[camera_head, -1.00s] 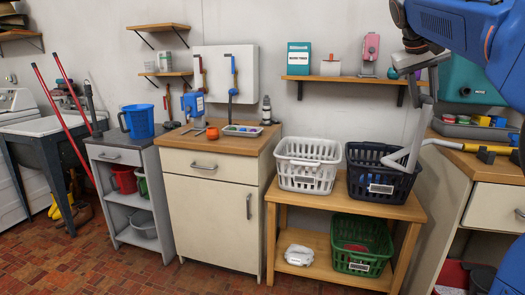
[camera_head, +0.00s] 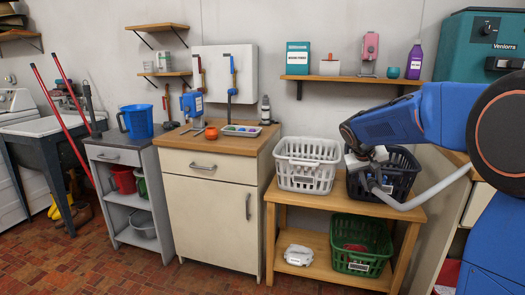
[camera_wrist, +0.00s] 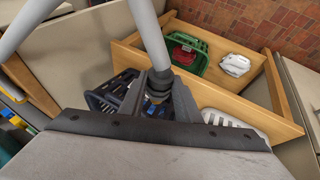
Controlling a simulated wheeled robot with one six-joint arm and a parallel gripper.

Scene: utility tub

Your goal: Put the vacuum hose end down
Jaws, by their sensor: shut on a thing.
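The grey vacuum hose (camera_head: 435,190) bends from the right edge of the bench towards my gripper. My gripper (camera_head: 368,178) points down in front of the dark blue basket (camera_head: 408,163) and hides part of it. In the wrist view my gripper (camera_wrist: 158,95) is shut on the dark end of the hose (camera_wrist: 150,38), and the hose rises from between the fingers. The dark basket (camera_wrist: 104,104) shows below and behind the fingers there. Whether the hose end touches the basket is hard to tell.
A white basket (camera_head: 310,176) stands left of the dark one on the wooden bench (camera_head: 318,200). A green basket (camera_head: 362,245) and a white bundle (camera_head: 298,255) are on its lower shelf. The tiled floor at the front left is clear.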

